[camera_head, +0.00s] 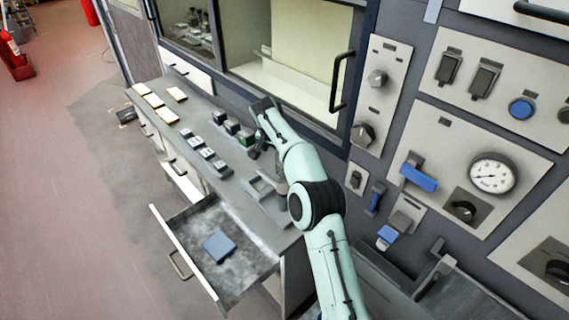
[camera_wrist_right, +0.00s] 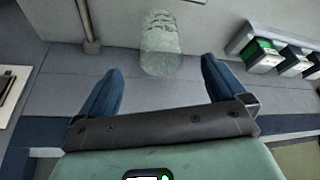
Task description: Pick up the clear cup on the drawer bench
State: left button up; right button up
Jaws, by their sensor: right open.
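The clear cup (camera_wrist_right: 162,43) shows in the right wrist view as a see-through, rounded shape on the grey bench top. It lies just beyond my right gripper (camera_wrist_right: 161,68), between the lines of its two blue fingers. The fingers are spread apart and nothing is held between them. In the head view my right gripper (camera_head: 255,148) is over the drawer bench (camera_head: 222,165), close to the cabinet front. I cannot make out the cup in the head view; my arm covers part of the bench there. My left gripper is not in view.
Small dark boxes with green parts (camera_head: 245,137) stand near my right gripper. An open drawer (camera_head: 250,262) juts from the bench front with a blue block (camera_head: 219,246) inside. A control panel (camera_head: 440,195) is at right.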

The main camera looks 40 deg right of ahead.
jog(key=shift+w+p+x, duration=0.2)
jog(key=shift+p+x, duration=0.2)
jog(key=shift+x, duration=5.1)
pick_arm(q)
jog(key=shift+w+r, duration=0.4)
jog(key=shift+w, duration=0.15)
pick_arm(e)
jog(key=shift+s+d+r, duration=0.1)
jog(key=shift+d+r, duration=0.05)
jog(key=shift+d, duration=0.05)
jog(key=shift+c, duration=0.4)
jog(key=c, duration=1)
